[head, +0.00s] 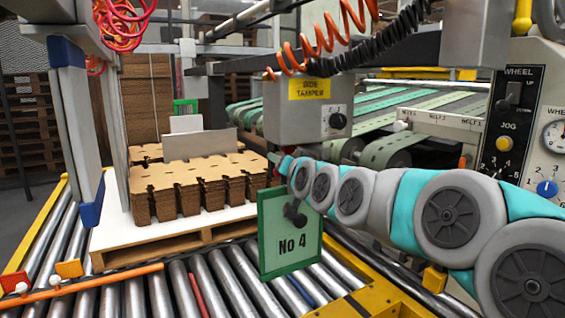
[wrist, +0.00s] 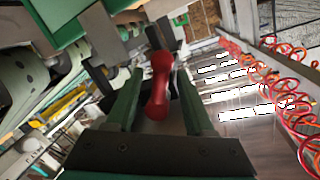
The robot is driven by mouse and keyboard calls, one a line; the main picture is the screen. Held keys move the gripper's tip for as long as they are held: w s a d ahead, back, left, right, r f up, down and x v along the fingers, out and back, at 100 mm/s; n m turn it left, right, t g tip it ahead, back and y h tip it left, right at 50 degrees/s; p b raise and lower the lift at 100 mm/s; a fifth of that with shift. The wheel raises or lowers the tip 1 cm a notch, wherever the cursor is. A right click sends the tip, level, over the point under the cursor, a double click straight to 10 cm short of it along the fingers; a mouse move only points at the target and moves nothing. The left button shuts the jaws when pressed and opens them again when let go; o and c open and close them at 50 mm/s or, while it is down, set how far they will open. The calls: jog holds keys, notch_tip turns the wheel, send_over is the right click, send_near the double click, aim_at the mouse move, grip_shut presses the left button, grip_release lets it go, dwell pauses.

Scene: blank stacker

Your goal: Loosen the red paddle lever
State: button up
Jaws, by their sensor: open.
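The red paddle lever (wrist: 160,85) shows in the wrist view, upright in the picture, with a rounded top end. My gripper (wrist: 158,74) is open, with one green finger on each side of the lever. A gap shows on each side, wider at the left finger, and the jaws are not closed on it. The lever's mount behind it is dark and partly hidden.
A green No 4 sign (head: 290,236) hangs just below my arm. A pallet (head: 130,256) with stacked cardboard blanks stands at left on metal rollers (head: 205,284). Orange coiled hoses (head: 325,42) hang above; red coils (wrist: 268,95) show right in the wrist view. A control panel (head: 520,135) stands right.

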jog(key=shift+s, duration=0.1)
jog(key=v, duration=0.7)
jog(key=shift+s+d, duration=0.15)
jog(key=shift+s, duration=0.15)
jog(key=shift+r, duration=0.1)
